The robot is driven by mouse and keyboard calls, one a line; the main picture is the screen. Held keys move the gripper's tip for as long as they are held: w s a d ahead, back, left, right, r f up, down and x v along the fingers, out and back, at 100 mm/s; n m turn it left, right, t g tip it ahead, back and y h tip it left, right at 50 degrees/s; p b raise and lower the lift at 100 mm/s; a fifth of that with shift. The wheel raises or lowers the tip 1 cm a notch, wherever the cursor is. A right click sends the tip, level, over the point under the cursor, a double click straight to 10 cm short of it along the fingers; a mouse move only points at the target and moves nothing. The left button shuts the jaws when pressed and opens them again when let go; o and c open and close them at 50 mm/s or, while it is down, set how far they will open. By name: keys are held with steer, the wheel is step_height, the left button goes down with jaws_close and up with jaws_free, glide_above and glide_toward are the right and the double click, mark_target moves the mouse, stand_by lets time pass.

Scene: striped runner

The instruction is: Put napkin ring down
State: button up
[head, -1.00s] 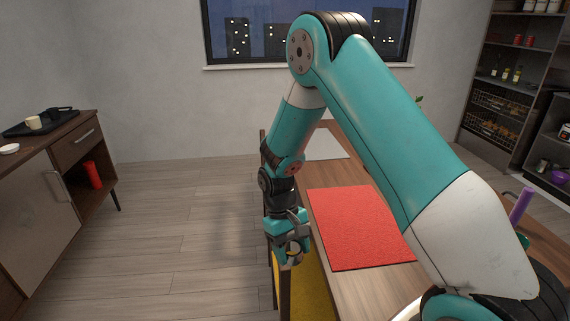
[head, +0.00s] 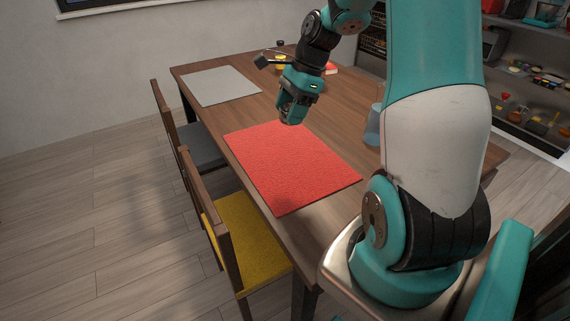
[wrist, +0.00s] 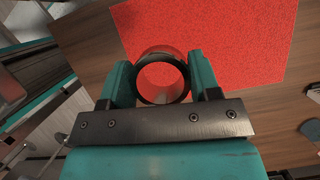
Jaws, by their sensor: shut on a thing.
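My gripper (head: 291,114) is above the table, over the far edge of the red placemat (head: 290,167) in the head view. In the wrist view my gripper (wrist: 160,80) is shut on the napkin ring (wrist: 161,57), a short round band with a shiny, dark-rimmed look. The ring sits between the two teal fingers with its hole facing the camera. The red placemat (wrist: 232,42) shows beyond and through the ring. I cannot make out the ring in the head view, and its height above the mat is hard to tell.
The wooden table (head: 345,98) also holds a grey placemat (head: 221,86) at the far left and a bluish glass (head: 373,127) to the right, partly behind my arm. A yellow-seated chair (head: 247,238) and a grey-seated chair (head: 202,147) stand along the left side.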

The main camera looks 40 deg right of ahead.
steer(key=s+d+r+m+t, duration=0.1)
steer(key=d+m, duration=0.1)
steer(key=m, duration=0.1)
steer(key=b, duration=0.3)
glide_toward(293, 176)
steer(key=shift+m+h, duration=0.3)
steer(key=shift+h, duration=0.1)
steer(key=x, duration=0.6)
steer(key=shift+a+f, duration=0.15)
steer(key=shift+a, duration=0.35)
steer(key=shift+f, duration=0.15)
steer(key=o, duration=0.9)
